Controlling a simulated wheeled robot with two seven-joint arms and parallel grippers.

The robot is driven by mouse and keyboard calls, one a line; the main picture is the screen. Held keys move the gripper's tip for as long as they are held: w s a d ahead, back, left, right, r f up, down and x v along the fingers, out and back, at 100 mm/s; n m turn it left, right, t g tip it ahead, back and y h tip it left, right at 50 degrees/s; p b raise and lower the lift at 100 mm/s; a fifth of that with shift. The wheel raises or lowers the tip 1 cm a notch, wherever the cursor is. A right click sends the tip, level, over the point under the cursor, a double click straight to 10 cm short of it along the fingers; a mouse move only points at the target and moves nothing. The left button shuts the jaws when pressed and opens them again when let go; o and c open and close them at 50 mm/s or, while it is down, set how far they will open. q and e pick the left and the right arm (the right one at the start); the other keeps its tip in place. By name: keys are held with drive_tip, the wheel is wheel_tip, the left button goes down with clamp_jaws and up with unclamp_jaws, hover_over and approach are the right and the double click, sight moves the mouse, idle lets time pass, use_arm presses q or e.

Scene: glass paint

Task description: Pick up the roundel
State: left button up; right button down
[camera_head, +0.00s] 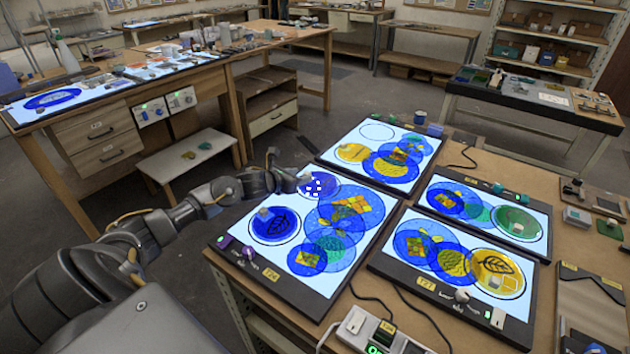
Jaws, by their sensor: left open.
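Several coloured glass roundels lie on lit panels on the workbench. My left gripper (309,184) is open over the back left corner of the near left panel (238,247). A blue roundel (327,191) lies at the gripper and is partly hidden by it; I cannot tell whether they touch. On the same panel are a dark blue leaf roundel (262,229) and overlapping blue, orange-patterned and teal roundels (366,208). A yellow leaf roundel (513,283) lies on the front right panel. My right gripper is not in view.
Two more lit panels stand behind, at the back left (352,134) and back right (541,217). Cables and a switch box (354,320) are at the bench's front. A second bench (130,86) with lit panels is at the left, across open floor.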

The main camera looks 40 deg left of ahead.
sight(306, 173)
use_arm(q)
drive_tip(key=shift+p+x, duration=0.3)
drive_tip(key=shift+x, duration=1.35)
drive_tip(key=shift+a, duration=0.2)
clamp_jaws()
